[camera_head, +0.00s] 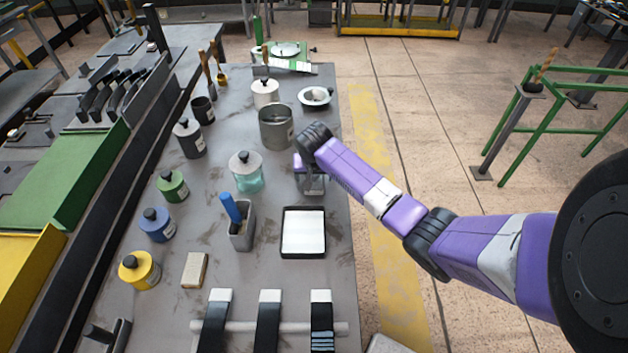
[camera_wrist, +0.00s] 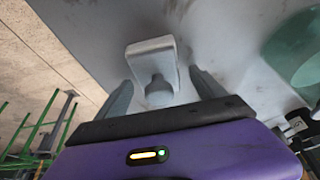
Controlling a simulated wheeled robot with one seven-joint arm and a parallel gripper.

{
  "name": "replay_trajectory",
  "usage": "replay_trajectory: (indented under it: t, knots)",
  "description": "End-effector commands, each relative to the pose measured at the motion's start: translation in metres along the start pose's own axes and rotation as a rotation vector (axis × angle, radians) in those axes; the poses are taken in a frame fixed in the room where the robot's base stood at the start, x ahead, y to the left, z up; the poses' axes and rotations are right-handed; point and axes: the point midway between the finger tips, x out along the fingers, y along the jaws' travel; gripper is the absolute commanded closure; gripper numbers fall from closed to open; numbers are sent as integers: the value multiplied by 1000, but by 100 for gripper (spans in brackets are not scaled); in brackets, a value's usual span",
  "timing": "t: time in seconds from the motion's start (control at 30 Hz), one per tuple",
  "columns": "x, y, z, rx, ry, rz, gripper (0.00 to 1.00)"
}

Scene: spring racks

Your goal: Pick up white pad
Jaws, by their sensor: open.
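A small whitish pad-like block (camera_wrist: 148,50) with a rounded grey knob (camera_wrist: 158,92) lies on the grey table in the wrist view. My gripper (camera_wrist: 161,86) is open, with one finger on each side of the knob; I cannot tell whether the fingers touch it. In the head view my gripper (camera_head: 313,187) points down near the table's right edge, and it hides most of whatever lies beneath it.
A black-rimmed tray with a white inside (camera_head: 284,250) lies just in front of my gripper. A jar of teal liquid (camera_head: 247,180) stands to the left, and a grey metal pot (camera_head: 276,130) behind. A beige block (camera_head: 195,270) lies front left.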

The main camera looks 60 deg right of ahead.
Motion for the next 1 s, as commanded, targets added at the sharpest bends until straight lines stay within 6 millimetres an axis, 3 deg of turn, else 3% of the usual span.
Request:
replay_trajectory:
  t: [0.27, 0.6, 1.0]
  knots:
    - [2, 0, 0, 0, 0, 1, 22]
    - [2, 0, 0, 0, 0, 1, 87]
    - [-5, 0, -4, 0, 2, -1, 87]
